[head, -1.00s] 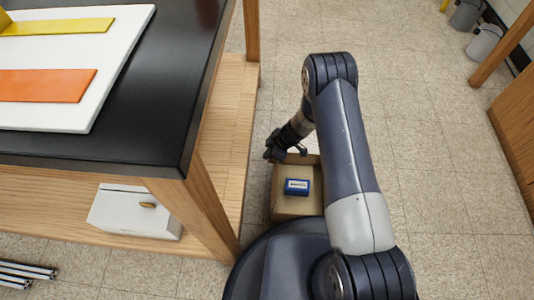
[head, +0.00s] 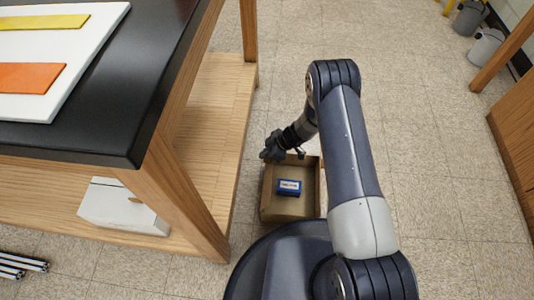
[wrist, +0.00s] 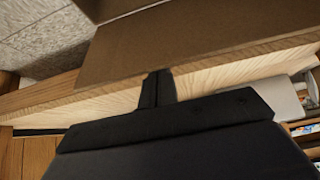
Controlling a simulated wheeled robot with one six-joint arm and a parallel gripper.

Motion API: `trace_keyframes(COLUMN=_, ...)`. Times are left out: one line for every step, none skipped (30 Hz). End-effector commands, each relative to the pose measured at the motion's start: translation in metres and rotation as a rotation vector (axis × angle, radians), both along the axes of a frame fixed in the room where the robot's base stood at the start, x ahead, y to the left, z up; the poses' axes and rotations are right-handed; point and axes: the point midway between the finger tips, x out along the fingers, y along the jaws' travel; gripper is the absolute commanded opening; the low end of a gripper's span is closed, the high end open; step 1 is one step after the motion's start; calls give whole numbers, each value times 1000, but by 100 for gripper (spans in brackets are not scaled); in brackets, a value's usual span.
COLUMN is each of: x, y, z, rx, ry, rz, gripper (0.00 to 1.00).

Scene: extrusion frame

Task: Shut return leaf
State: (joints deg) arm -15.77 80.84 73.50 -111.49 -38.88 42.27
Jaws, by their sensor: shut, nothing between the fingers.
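An open cardboard box (head: 268,205) stands on the floor beside the wooden bench, with a blue item (head: 289,187) inside. In the wrist view a brown cardboard panel (wrist: 190,42) spans the top, above my fingers. I cannot tell which panel is the return leaf. My gripper (head: 284,154) is at the far edge of the box in the head view, small and partly hidden by its own wrist. In the wrist view my gripper (wrist: 156,88) has its dark fingers together and empty, near the panel; contact cannot be made out.
The bench's black top (head: 120,140) and wooden leg (head: 175,190) rise left of the box. A white box (head: 115,207) sits on its lower shelf (head: 215,115). Metal bars (head: 20,266) lie at lower left. Open floor (head: 440,150) extends right and beyond.

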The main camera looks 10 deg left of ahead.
Motion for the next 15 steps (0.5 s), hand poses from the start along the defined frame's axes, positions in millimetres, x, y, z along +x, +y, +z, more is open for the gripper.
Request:
trace_keyframes(x=0, y=0, z=0, rx=-1, ry=1, rz=0, gripper=0)
trace_keyframes(x=0, y=0, z=1, rx=-1, ry=1, rz=0, gripper=0)
trace_keyframes(x=0, y=-1, z=1, rx=-1, ry=1, rz=0, gripper=0)
trace_keyframes(x=0, y=-2, z=1, rx=-1, ry=2, rz=-1, gripper=0)
trace_keyframes(x=0, y=-4, z=1, rx=-1, ry=2, rz=-1, gripper=0)
trace_keyframes(x=1, y=-7, z=1, rx=-1, ry=2, rz=-2, gripper=0)
trace_keyframes(x=1, y=-10, z=1, rx=-1, ry=2, rz=-2, gripper=0)
trace_keyframes(x=1, y=-13, z=0, rx=-1, ry=2, rz=-2, gripper=0)
trace_keyframes(x=1, y=-17, z=-1, rx=-1, ry=2, rz=-2, gripper=0)
trace_keyframes(x=1, y=-19, z=-2, rx=-1, ry=2, rz=-2, gripper=0)
trace_keyframes(x=2, y=-22, z=-3, rx=-1, ry=2, rz=-2, gripper=0)
trace_keyframes(x=2, y=-25, z=-4, rx=0, ry=2, rz=-2, gripper=0)
trace_keyframes(x=2, y=-28, z=-5, rx=0, ry=2, rz=-2, gripper=0)
trace_keyframes(x=2, y=-30, z=-6, rx=0, ry=2, rz=-2, gripper=0)
trace_keyframes(x=3, y=-33, z=-7, rx=0, ry=0, rz=-2, gripper=0)
